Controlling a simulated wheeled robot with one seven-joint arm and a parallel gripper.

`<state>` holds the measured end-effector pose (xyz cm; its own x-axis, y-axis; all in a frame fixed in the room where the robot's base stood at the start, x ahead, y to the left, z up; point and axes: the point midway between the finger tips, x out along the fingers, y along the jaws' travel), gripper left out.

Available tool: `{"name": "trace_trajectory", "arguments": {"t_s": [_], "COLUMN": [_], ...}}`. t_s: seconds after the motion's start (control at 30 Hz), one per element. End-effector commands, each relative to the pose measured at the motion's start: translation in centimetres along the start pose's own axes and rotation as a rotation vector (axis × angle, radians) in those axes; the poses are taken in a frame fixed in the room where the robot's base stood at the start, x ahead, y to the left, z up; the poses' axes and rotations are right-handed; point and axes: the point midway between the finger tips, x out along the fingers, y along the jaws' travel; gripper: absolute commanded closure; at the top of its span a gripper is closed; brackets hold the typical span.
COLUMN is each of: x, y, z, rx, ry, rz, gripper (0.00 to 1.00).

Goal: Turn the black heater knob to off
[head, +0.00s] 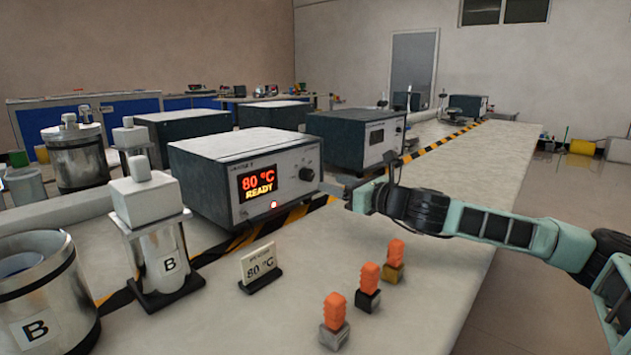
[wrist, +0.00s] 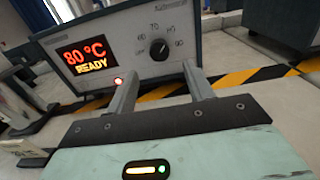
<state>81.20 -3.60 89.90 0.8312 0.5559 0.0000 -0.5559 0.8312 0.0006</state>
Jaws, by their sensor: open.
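The black heater knob (wrist: 159,49) is on the front panel of the grey heater box (wrist: 215,40), right of its display, with a printed number scale around it. Its pointer is too small to read surely. The knob also shows in the head view (head: 307,174). The display (wrist: 84,57) reads 80 °C READY, and a red light (wrist: 118,82) glows below it. My gripper (wrist: 161,70) is open and empty, its two fingers pointing at the panel on either side below the knob. In the head view my gripper (head: 332,187) is just right of the knob, apart from it.
A small 80 °C card (head: 259,265) stands in front of the heater. Several orange-topped blocks (head: 368,287) stand on the bench. Metal vessels marked B (head: 163,255) are at left. Another heater box (head: 355,138) stands behind.

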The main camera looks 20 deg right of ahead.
Motion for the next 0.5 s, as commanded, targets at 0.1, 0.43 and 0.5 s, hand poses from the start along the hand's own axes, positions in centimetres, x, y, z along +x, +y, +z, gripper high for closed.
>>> {"name": "trace_trajectory", "arguments": {"t_s": [0.1, 0.43, 0.5], "x": [2.6, 6.6, 6.8], "y": [0.1, 0.1, 0.0], "z": [-0.1, 0.0, 0.0], "rx": [0.000, 0.000, -0.001], "ry": [0.000, 0.000, 0.000], "rz": [0.001, 0.002, 0.001], "gripper": [0.48, 0.48, 0.48]}}
